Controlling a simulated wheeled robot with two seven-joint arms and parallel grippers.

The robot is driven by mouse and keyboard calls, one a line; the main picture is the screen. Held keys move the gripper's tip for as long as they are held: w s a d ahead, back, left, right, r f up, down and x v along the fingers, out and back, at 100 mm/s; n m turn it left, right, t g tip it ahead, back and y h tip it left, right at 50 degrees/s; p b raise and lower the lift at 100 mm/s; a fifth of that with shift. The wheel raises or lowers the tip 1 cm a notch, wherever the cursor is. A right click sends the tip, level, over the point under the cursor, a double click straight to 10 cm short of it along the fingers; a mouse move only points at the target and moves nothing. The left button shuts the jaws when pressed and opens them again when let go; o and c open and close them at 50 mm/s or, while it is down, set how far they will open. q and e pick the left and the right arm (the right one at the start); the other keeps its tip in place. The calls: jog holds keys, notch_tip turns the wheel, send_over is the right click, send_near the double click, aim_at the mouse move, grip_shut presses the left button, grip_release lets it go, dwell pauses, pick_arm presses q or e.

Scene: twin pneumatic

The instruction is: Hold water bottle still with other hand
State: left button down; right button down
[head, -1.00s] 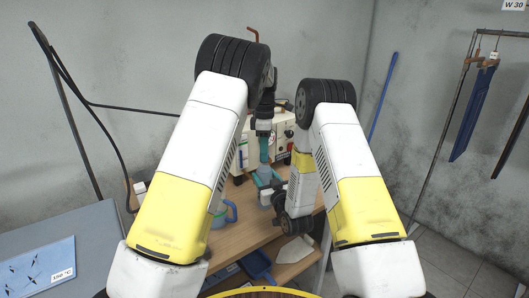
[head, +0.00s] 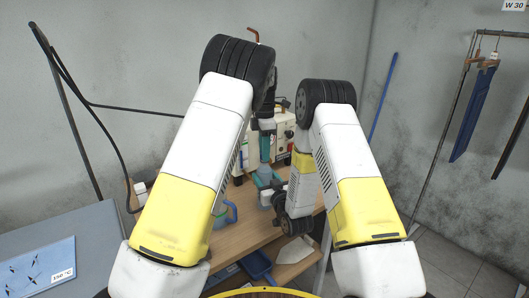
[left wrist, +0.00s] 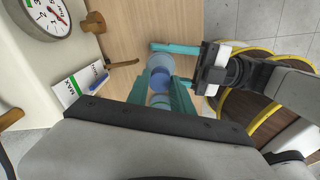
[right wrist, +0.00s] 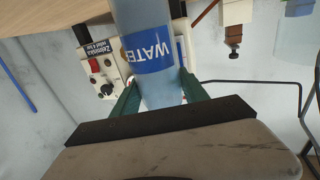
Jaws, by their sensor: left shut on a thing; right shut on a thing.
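The water bottle (right wrist: 146,52), pale blue with a dark blue "WATER" label, lies between the teal fingers of my right gripper (right wrist: 157,88) in the right wrist view. That gripper is shut on its body. In the left wrist view my left gripper (left wrist: 160,88) is shut on the bottle (left wrist: 158,63), seen along its length from above. My right gripper (left wrist: 178,65) reaches in from the right there, its fingers beside the bottle. In the head view my left gripper (head: 265,148) points down over the table, with my right gripper (head: 266,181) lower; the bottle is largely hidden there.
The wooden table (head: 237,245) carries a blue mug (head: 226,214) left of the grippers. A pale machine (head: 283,134) stands behind, with a round gauge (left wrist: 47,14) in the left wrist view. A white sign (left wrist: 80,86) and a blue pen-like thing (left wrist: 97,80) are close by.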

pick_arm(q)
jog(key=shift+r, duration=1)
jog(key=shift+r, duration=2)
pick_arm(e)
jog(key=c, duration=0.5)
grip_release()
